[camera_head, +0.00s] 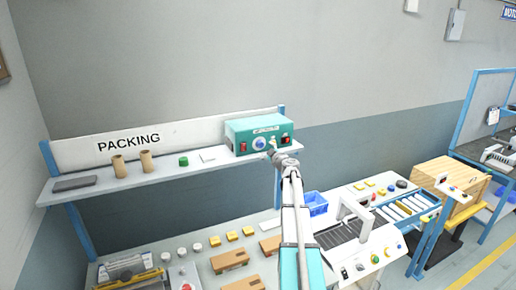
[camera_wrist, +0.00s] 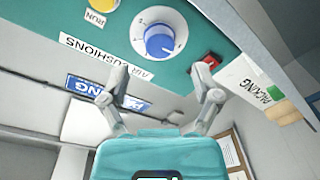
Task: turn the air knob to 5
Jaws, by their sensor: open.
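The air knob (camera_head: 259,144) is a blue knob on a white dial on the front of the teal blower box (camera_head: 240,131), which stands on the shelf. In the wrist view the blue knob (camera_wrist: 160,40) and its dial show upside down near the top. The dial's digits and the knob's setting are too small to read. My gripper (camera_wrist: 162,82) is open and empty, its two fingers spread apart below the knob in the wrist view. In the head view my gripper (camera_head: 274,147) is in front of the box, just right of the knob; contact cannot be told there.
A red switch (camera_wrist: 208,62) and a yellow RUN button (camera_wrist: 103,7) flank the knob. The shelf (camera_head: 185,172) also holds two cardboard tubes (camera_head: 146,161), a green cap (camera_head: 183,161) and a dark flat item (camera_head: 75,184). A cluttered workbench (camera_head: 205,270) lies below.

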